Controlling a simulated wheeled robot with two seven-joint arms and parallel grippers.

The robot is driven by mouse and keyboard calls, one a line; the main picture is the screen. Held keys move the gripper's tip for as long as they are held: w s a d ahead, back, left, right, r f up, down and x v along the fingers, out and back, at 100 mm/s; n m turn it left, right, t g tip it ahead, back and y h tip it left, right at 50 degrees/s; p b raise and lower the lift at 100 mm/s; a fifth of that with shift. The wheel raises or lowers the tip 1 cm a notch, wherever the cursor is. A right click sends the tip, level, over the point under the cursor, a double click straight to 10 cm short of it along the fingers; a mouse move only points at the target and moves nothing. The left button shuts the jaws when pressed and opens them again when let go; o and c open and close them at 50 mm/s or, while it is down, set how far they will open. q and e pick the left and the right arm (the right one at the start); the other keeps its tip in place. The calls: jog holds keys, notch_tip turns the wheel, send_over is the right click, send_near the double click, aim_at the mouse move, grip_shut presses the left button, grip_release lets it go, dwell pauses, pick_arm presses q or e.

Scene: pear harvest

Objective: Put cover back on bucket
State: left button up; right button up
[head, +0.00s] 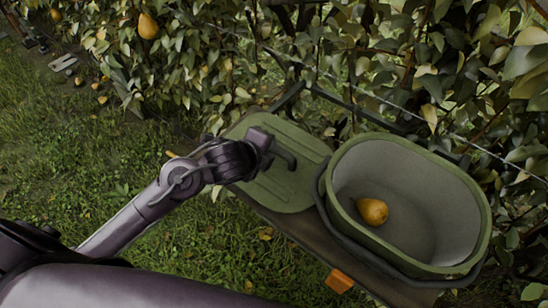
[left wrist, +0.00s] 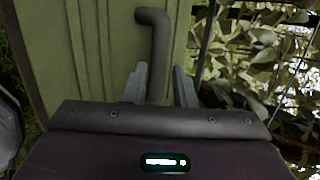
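The green bucket (head: 342,196) stands open at the right in the head view, with one yellow pear (head: 372,211) inside. Its flat green cover (head: 290,190) is left of the bucket, over the dark stand; whether it touches the stand is unclear. The cover also shows in the left wrist view (left wrist: 105,50). My left gripper (head: 268,150) is at the cover's bent dark handle (head: 284,155). My right gripper is not in view.
A leafy pear hedge (head: 215,60) runs close behind, with a hanging pear (head: 148,26). Open grass (head: 60,170) lies to the left.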

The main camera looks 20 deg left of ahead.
aim_at(274, 149)
pick_arm(q)
jog(key=x, duration=0.5)
jog(key=shift+w+d+f+b, duration=0.15)
jog(key=shift+d+f+b, duration=0.2)
jog(key=shift+b, duration=0.05)
grip_shut()
